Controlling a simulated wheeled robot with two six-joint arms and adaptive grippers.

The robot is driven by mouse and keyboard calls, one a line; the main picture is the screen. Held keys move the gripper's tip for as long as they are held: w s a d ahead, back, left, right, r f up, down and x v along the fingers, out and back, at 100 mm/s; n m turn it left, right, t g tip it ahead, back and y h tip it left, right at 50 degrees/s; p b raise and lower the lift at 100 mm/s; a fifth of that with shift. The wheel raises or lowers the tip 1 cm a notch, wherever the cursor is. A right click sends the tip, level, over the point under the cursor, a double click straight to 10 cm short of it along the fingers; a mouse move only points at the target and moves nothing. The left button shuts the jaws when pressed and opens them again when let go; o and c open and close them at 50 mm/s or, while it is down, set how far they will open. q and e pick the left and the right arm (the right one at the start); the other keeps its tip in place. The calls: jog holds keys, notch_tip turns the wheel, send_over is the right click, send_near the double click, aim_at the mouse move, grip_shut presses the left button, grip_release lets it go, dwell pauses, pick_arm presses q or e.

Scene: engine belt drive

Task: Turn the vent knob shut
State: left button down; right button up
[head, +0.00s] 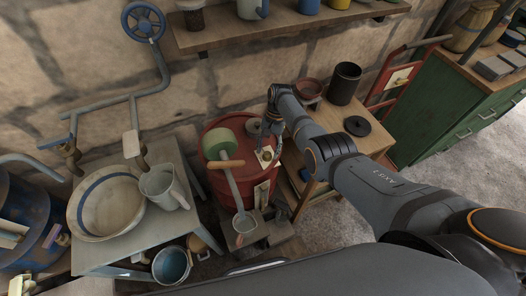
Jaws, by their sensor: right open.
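A small brass-coloured knob (267,155) sits on a pale plate on top of the red drum (216,179), near the drum's right side. I take it for the vent knob. My right gripper (270,143) points down just above it, its fingers open. Whether the fingers touch or straddle the knob is too small to tell. The gripper and wrist partly hide the drum's back right rim. My left gripper is out of view.
A wooden table (318,177) with a black canister (344,83) and a black lid (357,126) stands right. A grey table (103,249) with a basin (103,203) and jug (163,187) stands left.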

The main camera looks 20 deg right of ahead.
jog(key=v, duration=1.1)
jog(key=shift+s, duration=0.2)
jog(key=shift+r, duration=0.1)
